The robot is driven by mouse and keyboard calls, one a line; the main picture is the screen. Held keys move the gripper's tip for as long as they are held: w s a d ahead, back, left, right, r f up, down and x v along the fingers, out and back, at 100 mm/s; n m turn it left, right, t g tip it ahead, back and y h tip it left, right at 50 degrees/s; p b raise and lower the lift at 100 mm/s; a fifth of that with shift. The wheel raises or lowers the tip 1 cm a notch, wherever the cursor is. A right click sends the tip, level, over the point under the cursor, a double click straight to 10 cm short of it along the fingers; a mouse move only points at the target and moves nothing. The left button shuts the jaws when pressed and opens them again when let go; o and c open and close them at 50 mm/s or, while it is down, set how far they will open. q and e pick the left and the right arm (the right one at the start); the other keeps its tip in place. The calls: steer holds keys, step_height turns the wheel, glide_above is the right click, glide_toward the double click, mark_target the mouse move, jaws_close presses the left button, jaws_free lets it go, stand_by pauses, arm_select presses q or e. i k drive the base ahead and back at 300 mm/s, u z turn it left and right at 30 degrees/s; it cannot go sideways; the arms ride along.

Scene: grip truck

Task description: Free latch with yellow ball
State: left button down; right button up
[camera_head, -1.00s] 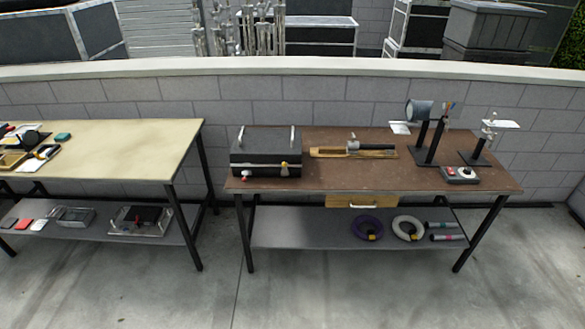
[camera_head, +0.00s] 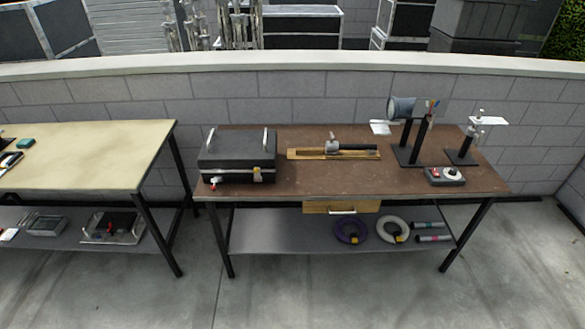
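A black case (camera_head: 236,155) with two upright light handles on its lid stands at the left end of the brown workbench (camera_head: 300,187). A latch with a yellow part (camera_head: 257,174) is on the right of the case's front. A latch with a red part (camera_head: 213,183) is on the left of the front. Both are small, and I cannot tell how they are set. Neither of my grippers is in view.
A wooden rail piece (camera_head: 306,154) lies right of the case. Black stands with a lamp-like drum (camera_head: 401,107) and a small control box (camera_head: 444,176) are further right. A cream table (camera_head: 85,160) stands left, with a gap between. The floor in front is clear.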

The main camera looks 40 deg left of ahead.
mark_target(257, 171)
steer(key=u, duration=0.2)
steer(key=i, duration=0.9)
steer(key=u, duration=0.75)
